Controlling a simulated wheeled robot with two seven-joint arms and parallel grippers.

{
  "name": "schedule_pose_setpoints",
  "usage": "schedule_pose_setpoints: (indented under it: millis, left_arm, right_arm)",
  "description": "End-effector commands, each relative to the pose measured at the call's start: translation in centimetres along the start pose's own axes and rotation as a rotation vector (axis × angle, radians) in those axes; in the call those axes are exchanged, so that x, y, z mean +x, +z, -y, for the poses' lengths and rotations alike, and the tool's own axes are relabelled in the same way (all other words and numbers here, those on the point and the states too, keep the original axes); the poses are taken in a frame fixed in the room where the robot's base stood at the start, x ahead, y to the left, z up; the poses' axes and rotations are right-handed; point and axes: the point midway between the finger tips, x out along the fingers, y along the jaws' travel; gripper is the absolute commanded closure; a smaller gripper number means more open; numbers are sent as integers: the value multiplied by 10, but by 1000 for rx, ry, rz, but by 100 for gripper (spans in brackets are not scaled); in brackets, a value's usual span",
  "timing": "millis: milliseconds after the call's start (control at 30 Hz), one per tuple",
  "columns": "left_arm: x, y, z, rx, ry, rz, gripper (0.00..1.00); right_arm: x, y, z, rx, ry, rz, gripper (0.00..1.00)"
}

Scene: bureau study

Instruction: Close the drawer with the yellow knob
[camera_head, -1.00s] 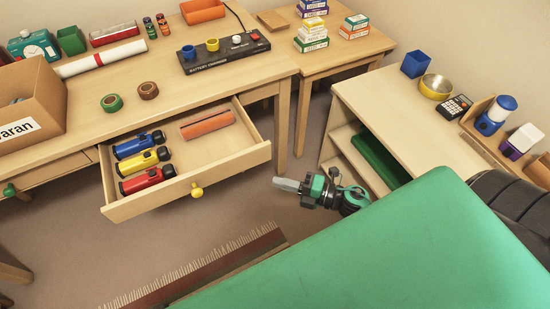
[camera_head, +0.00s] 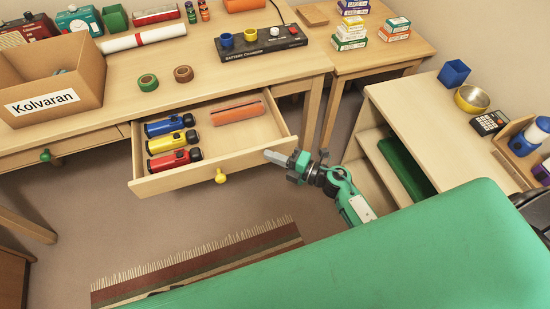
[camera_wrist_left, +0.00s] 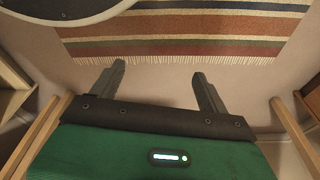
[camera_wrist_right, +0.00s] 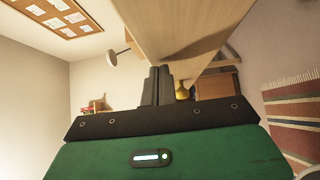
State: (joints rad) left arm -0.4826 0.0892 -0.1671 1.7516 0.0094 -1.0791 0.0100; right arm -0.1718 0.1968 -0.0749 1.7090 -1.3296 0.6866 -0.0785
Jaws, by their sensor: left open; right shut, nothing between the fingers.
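The drawer with the yellow knob (camera_head: 220,176) is pulled out of the desk, and its front panel (camera_head: 180,184) faces me. Inside lie a blue, a yellow and a red flashlight and an orange-brown case (camera_head: 237,112). My right gripper (camera_head: 270,155) is shut and empty, with its tips at the right end of the drawer front; whether they touch it I cannot tell. In the right wrist view its shut fingers (camera_wrist_right: 157,86) point along pale wood, with the yellow knob (camera_wrist_right: 182,92) just right of them. My left gripper (camera_wrist_left: 160,82) is open and empty above the floor.
The desk top holds a cardboard box (camera_head: 55,85), tape rolls and a battery charger (camera_head: 262,43). A low shelf unit (camera_head: 420,115) stands to the right, near my right arm. A second drawer with a green knob (camera_head: 45,155) looks shut. A striped rug (camera_head: 200,262) lies on the floor.

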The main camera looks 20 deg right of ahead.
Motion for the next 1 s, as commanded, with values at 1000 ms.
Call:
schedule_pose_setpoints:
  millis: [1000]
  left_arm:
    - [-59, -26, -2, -4, 4, -52, 22]
  right_arm:
    - [111, 113, 2, -4, 1, 1, 100]
